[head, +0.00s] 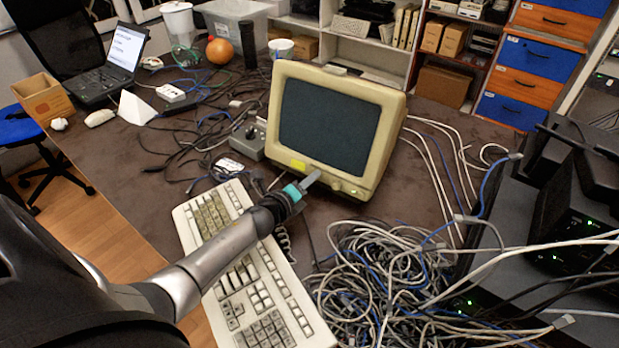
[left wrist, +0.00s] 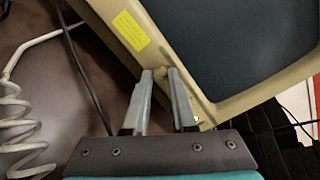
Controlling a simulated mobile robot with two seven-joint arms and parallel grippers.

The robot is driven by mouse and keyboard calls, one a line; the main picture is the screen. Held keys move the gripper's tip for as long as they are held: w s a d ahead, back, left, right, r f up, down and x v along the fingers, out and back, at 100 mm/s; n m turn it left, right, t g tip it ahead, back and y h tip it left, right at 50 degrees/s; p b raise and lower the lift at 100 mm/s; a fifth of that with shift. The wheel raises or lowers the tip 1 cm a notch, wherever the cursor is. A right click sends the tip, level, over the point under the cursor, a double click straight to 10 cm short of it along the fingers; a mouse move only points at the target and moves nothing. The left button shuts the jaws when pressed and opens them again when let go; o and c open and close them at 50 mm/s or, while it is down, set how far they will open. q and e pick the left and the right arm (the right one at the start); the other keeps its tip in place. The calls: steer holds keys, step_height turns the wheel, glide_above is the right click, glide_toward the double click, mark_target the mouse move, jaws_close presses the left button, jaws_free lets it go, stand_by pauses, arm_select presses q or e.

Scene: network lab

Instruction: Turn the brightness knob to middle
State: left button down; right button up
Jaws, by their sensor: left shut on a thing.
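The beige CRT monitor (head: 372,99) stands on the desk with a dark screen; its lower bezel also shows in the left wrist view (left wrist: 245,103). My left gripper (head: 312,179) is at the lower bezel, right of the yellow label (head: 299,165). In the left wrist view its two grey fingers (left wrist: 160,76) are shut on a small beige knob (left wrist: 160,74) on the bezel. The fingers hide most of this knob, and its turn mark cannot be seen. Another round control (head: 337,185) shows on the bezel beside a green light. My right gripper is not in view.
A beige keyboard (head: 258,277) lies under my left arm. A large heap of grey and blue cables (head: 385,285) fills the desk in front of the monitor. A grey box (head: 249,139) stands left of the monitor. Dark network equipment (head: 560,235) stands at the right.

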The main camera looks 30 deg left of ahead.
arm_select(q)
steer(key=shift+n+p, duration=0.6)
steer(key=shift+n, duration=1.6)
steer(key=c, duration=0.7)
jaws_free()
steer(key=shift+c, duration=0.2)
steer(key=shift+s, duration=0.1)
steer(key=shift+s+r+p, duration=0.15)
steer(key=shift+s+p, duration=0.15)
steer(key=shift+s, duration=0.2)
steer(key=p+v, duration=0.2)
steer(key=v, duration=1.2)
steer(key=shift+p, duration=0.4)
steer(key=shift+r, duration=0.15)
